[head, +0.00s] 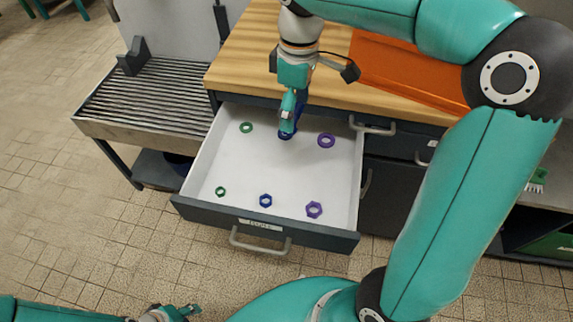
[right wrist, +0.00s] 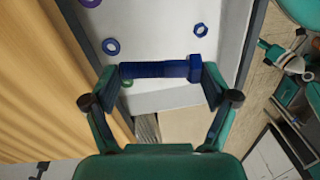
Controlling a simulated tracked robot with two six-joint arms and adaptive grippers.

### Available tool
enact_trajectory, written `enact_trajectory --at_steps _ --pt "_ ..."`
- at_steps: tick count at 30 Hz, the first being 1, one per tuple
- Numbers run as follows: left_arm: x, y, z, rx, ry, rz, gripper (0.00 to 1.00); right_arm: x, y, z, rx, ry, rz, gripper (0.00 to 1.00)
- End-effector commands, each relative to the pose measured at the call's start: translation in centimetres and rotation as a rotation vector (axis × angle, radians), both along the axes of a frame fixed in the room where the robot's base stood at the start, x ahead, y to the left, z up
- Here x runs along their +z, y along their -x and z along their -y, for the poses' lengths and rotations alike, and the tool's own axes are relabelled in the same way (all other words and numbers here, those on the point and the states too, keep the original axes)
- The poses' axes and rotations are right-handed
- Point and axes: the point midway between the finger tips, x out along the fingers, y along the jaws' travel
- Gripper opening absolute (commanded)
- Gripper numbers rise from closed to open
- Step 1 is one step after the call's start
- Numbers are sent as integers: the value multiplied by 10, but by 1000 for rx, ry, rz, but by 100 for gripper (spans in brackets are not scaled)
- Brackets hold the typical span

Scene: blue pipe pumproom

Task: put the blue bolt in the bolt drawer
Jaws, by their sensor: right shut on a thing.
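The blue bolt (right wrist: 158,69) lies crosswise between the fingertips of my right gripper (right wrist: 160,82) in the right wrist view, its head toward the right finger. In the head view the right gripper (head: 290,116) is over the back part of an open drawer (head: 190,208), and the bolt (head: 299,110) is partly hidden by it. The drawer has a white inside and a dark front with a label too small to read surely. My left gripper (head: 178,313) is at the bottom edge of the head view, its jaw opening unclear.
The drawer holds a green ring (head: 246,127), a blue ring (head: 285,135), a purple ring (head: 326,140), a green nut (head: 220,191), a blue nut (head: 265,200) and a purple nut (head: 314,210). A wooden worktop (head: 245,55) with an orange tray (head: 400,72) is behind; a slatted rack (head: 150,95) stands left.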

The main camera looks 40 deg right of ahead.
Motion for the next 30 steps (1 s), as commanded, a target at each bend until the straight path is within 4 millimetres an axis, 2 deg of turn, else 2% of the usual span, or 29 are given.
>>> enact_trajectory --at_steps 9,15,23,30 --pt "-19 0 0 0 0 0 37 -85 1 0 0 0 -8 41" --pt "-27 0 0 0 0 0 37 -128 1 0 -1 0 -5 41" --pt "-30 0 0 0 0 0 37 -149 0 0 0 1 -3 41" --pt "-37 0 0 0 0 0 37 -181 0 -1 -2 0 -5 41"
